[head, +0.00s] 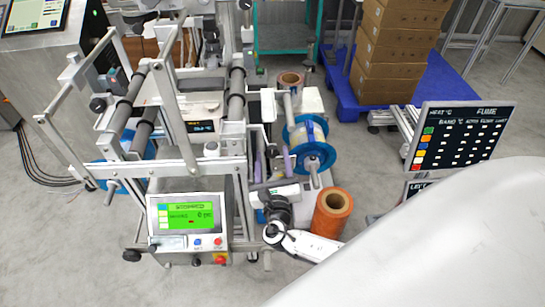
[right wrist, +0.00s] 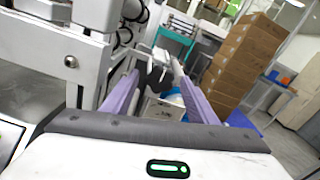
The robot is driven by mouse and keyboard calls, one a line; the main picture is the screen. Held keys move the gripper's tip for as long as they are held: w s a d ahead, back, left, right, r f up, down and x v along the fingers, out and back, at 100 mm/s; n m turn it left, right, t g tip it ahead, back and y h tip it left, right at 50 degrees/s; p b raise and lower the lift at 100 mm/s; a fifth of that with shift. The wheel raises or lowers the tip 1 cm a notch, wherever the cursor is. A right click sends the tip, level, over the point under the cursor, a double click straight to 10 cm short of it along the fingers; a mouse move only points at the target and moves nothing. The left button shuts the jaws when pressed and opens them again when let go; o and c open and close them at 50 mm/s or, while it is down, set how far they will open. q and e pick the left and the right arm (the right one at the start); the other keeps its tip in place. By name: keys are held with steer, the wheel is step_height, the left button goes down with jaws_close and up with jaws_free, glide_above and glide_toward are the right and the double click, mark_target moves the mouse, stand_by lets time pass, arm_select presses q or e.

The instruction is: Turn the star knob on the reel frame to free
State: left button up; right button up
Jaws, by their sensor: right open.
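The reel frame (head: 240,140) is a grey metal machine, with a blue-flanged reel (head: 313,157) on a shaft at its right side. My right gripper (head: 271,152) reaches forward from below, between the frame and this reel. Its two purple fingers are apart, and they also show in the right wrist view (right wrist: 152,72). A dark knob-like part (right wrist: 158,78) shows between the fingers there, apparently the star knob. I cannot tell its lobes, its setting, or whether the fingers touch it. My left gripper is not in view.
A control box with a green screen (head: 188,220) stands at the frame's front. An orange roll (head: 332,212) stands close to my right forearm. Stacked cartons (head: 395,55) sit on a blue pallet behind. A sign board (head: 462,136) stands at right.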

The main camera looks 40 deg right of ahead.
steer(key=v, duration=1)
